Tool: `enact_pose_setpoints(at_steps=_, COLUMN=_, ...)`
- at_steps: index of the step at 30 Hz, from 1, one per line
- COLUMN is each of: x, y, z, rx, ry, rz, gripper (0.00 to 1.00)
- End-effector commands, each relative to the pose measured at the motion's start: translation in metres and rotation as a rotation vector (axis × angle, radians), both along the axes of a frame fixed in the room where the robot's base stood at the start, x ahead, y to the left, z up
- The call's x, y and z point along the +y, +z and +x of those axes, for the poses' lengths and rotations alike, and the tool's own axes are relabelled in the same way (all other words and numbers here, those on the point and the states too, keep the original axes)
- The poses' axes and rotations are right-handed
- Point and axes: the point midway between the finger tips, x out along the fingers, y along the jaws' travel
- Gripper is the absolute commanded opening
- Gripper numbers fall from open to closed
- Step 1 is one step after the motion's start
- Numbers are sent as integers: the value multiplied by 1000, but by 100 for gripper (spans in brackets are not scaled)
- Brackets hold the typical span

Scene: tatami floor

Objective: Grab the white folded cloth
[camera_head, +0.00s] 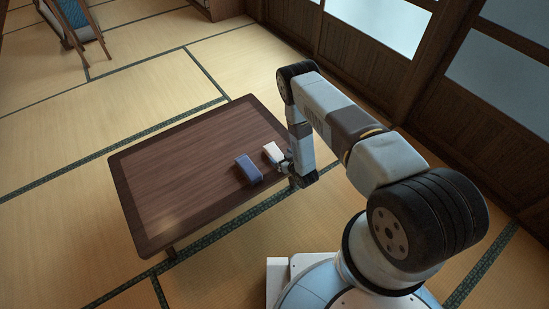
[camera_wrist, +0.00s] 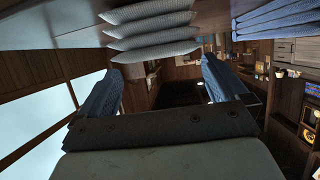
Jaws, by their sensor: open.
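The white folded cloth (camera_head: 272,152) lies on the low wooden table near its right edge. In the wrist view the white cloth (camera_wrist: 150,30) shows as several stacked layers at the top centre. My gripper (camera_head: 285,167) is beside the cloth at the table's right edge. In the wrist view my gripper (camera_wrist: 160,75) is open, with a blue finger on each side and nothing between them. The cloth shows above the gap between the fingers; I cannot tell whether it touches them.
A blue folded cloth (camera_head: 248,169) lies just left of the white one; in the wrist view it (camera_wrist: 275,18) is at the top right. The rest of the table (camera_head: 165,190) is clear. A folding chair (camera_head: 72,22) stands far back on the tatami.

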Motion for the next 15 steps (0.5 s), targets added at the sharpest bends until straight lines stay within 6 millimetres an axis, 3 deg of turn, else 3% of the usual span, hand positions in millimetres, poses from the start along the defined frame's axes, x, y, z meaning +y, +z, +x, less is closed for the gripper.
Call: enact_pose_setpoints(at_steps=15, x=28, y=-21, z=37, rx=-1, ry=1, rz=0, gripper=100)
